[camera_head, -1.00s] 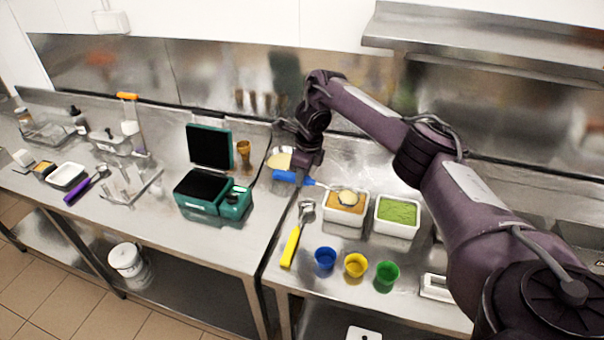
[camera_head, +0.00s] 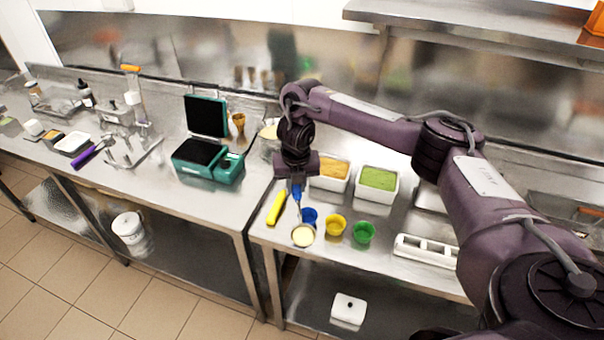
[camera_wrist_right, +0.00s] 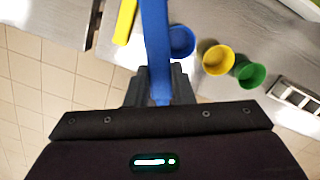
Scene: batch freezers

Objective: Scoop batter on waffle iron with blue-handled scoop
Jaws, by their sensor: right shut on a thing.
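My right gripper (camera_head: 297,178) is shut on the blue-handled scoop (camera_head: 297,191). The scoop points toward the table's front edge, and its bowl holds pale yellow batter (camera_head: 302,236). In the right wrist view the blue handle (camera_wrist_right: 156,45) runs up from between the fingers (camera_wrist_right: 160,88). The teal waffle iron (camera_head: 208,160) stands open on the left table, its dark lower plate (camera_head: 198,153) bare. A bowl of pale batter (camera_head: 268,132) stands behind, partly hidden by my right arm. My left gripper is not in view.
A yellow-handled scoop (camera_head: 276,208) lies left of the blue scoop. Blue (camera_head: 310,214), yellow (camera_head: 335,224) and green (camera_head: 363,232) cups stand near the front edge. White tubs of orange (camera_head: 330,170) and green (camera_head: 379,180) contents stand behind them. A gap separates the two tables.

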